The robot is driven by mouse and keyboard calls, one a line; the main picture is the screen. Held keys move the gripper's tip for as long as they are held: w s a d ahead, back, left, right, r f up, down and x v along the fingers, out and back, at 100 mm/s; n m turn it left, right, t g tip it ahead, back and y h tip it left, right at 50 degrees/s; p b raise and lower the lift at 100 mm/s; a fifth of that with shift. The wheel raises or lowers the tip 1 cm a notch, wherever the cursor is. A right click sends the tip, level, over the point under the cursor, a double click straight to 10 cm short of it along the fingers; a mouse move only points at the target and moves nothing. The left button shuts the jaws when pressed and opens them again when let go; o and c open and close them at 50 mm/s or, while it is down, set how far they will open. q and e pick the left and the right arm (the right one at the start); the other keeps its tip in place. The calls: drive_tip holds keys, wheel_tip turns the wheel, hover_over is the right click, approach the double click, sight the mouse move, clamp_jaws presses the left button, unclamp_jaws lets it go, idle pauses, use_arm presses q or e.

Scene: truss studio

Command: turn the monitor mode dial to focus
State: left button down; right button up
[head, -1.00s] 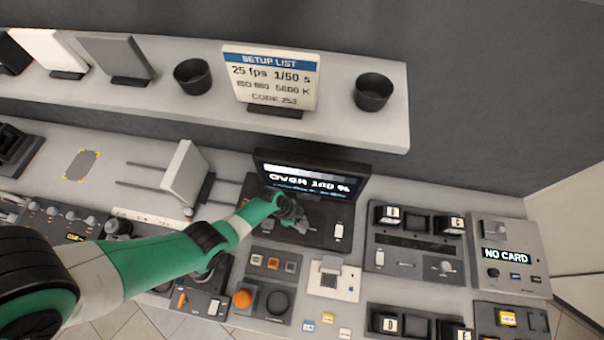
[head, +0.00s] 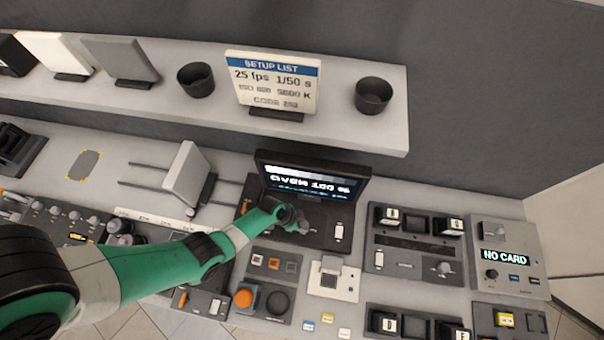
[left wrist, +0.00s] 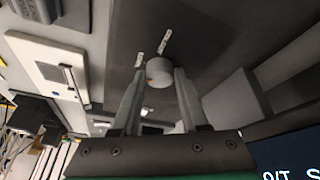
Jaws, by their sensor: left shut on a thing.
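The monitor (head: 312,181) stands at the back of the desk, its lit screen reading what looks like "OVER 100 %". Its dark base panel (head: 332,238) lies in front of it. My left gripper (head: 303,228) reaches down to this panel and hides the dial in the head view. In the left wrist view the mode dial (left wrist: 159,72) is a round grey knob with a small orange mark. The fingers of my left gripper (left wrist: 160,77) are shut on its two sides. White marks show on the panel beyond the knob. My right gripper is not in view.
A setup list sign (head: 272,82) stands on the shelf between two dark cups. A white switch plate (head: 333,279), orange button (head: 243,298) and "NO CARD" unit (head: 506,257) crowd the desk nearby. A grey upright panel (head: 186,173) stands left of the monitor.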

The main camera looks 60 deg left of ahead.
use_arm(q)
drive_tip(key=n, duration=0.2)
drive_tip(key=n+y, duration=0.2)
drive_tip(key=n, duration=0.1)
drive_tip(key=shift+s+d+n+t+p, duration=0.1)
drive_tip(key=shift+d+n+t+p, duration=0.15)
drive_tip(key=shift+n+t+p, duration=0.1)
drive_tip(key=n+y+b, duration=0.1)
drive_tip(key=n+y, duration=0.1)
drive_tip(key=n, duration=0.2)
drive_tip(key=shift+d+f+n, duration=0.1)
drive_tip(key=shift+n, duration=0.25)
drive_tip(key=shift+c, duration=2.2)
unclamp_jaws()
